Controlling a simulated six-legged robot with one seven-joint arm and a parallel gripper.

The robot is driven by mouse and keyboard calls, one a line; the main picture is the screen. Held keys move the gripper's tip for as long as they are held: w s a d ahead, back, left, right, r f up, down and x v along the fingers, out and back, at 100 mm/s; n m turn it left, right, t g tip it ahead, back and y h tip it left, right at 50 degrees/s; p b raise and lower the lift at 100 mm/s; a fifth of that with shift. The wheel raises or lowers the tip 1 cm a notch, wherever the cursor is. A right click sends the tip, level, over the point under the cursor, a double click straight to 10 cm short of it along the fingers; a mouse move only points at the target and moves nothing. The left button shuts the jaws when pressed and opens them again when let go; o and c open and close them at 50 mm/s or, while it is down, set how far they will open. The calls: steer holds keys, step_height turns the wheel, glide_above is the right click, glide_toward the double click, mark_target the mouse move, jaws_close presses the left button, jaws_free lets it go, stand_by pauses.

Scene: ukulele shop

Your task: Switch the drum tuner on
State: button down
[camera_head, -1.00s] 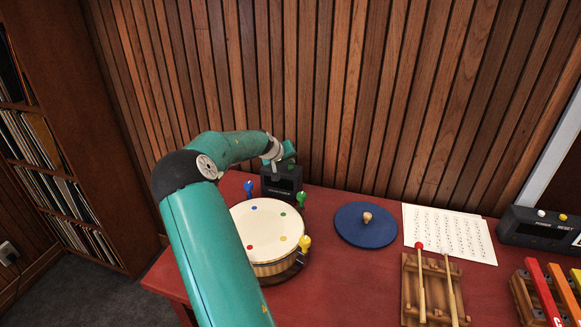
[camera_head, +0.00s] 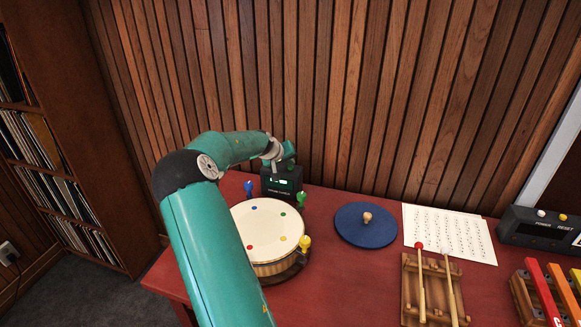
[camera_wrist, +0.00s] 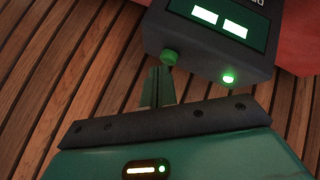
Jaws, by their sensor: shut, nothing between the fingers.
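The drum tuner (camera_head: 284,182) is a dark box at the back of the red table, behind the drum, and its screen glows green. In the wrist view the tuner (camera_wrist: 262,58) shows two bright display segments, a lit green light (camera_wrist: 229,78) and a green round button (camera_wrist: 170,57). My gripper (camera_wrist: 160,72) is shut and empty, its fingertips at or just beside the green button; I cannot tell whether they touch. In the head view my gripper is mostly hidden behind my wrist, over the tuner's top.
The drum (camera_head: 265,235) with coloured pegs stands in front of the tuner. A blue disc (camera_head: 350,226), a music sheet (camera_head: 455,232), a wooden frame with mallets (camera_head: 410,305) and a second dark device (camera_head: 535,232) lie to the right. The slatted wall (camera_head: 350,90) is close behind.

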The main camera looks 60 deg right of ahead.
mark_target(289, 170)
steer(key=shift+r, duration=0.1)
step_height(289, 170, up, 6)
stand_by(0.8)
